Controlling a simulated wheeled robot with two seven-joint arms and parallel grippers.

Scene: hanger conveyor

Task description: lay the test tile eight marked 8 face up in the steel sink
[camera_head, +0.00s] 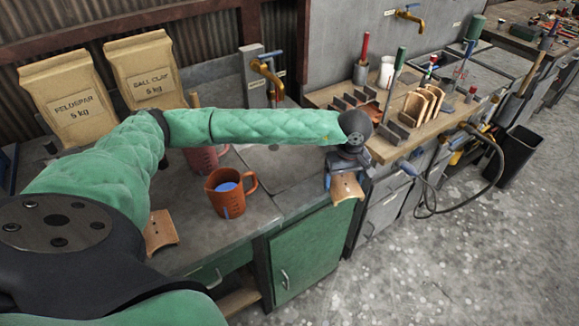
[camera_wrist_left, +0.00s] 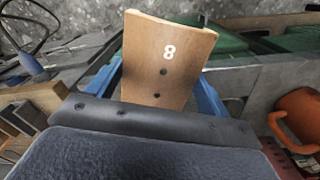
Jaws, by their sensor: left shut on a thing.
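My left gripper (camera_head: 343,172) is shut on the test tile eight (camera_head: 347,188), a tan, slightly curved piece held out beyond the front edge of the counter, above the cabinet fronts. In the left wrist view the tile (camera_wrist_left: 168,60) shows a white 8 and two dark holes, between the blue fingers (camera_wrist_left: 160,92). A grey steel surface (camera_head: 285,168) lies under the brass tap, left of the gripper. My arm covers part of it, so I cannot tell whether it is the sink's basin. My right gripper is not in view.
Another tan tile (camera_head: 160,231) lies at the front left. A wooden bench (camera_head: 405,150) with racks and tools is right of the gripper. The brass tap (camera_head: 268,72) rises behind my arm.

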